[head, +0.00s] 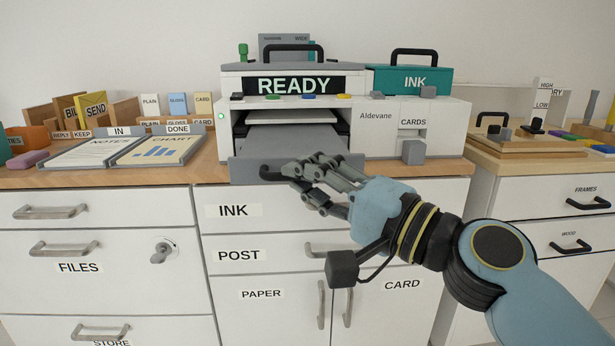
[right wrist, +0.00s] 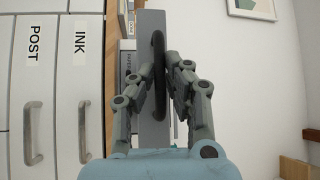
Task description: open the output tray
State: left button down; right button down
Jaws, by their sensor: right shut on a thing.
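The printer (head: 378,130) stands on the cabinet top and its display reads READY. Its grey output tray (head: 252,170) sticks out at the front, low on the machine, over the counter's front edge. The tray's front also shows in the right wrist view (right wrist: 148,40), with a dark handle (right wrist: 160,75) on it. My right gripper (head: 280,171) is shut on the tray handle, its fingers on both sides of the handle in the right wrist view (right wrist: 172,68). The fingers hide part of the handle and the tray's right front. My left gripper is not in view.
Drawers labelled INK (head: 233,211) and POST (head: 239,255) lie below the tray, with bar handles. IN and DONE trays (head: 160,150) stand left of the printer. A CARDS slot (head: 413,153) with a grey block is at its right. Space in front of the drawers looks clear.

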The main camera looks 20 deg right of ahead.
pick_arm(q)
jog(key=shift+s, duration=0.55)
pick_arm(e)
jog(key=c, duration=1.4)
grip_release()
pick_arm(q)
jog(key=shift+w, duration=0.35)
pick_arm(e)
jog(key=v, duration=0.7)
jog(key=shift+s+d+f, duration=0.15)
jog(key=shift+s, duration=0.1)
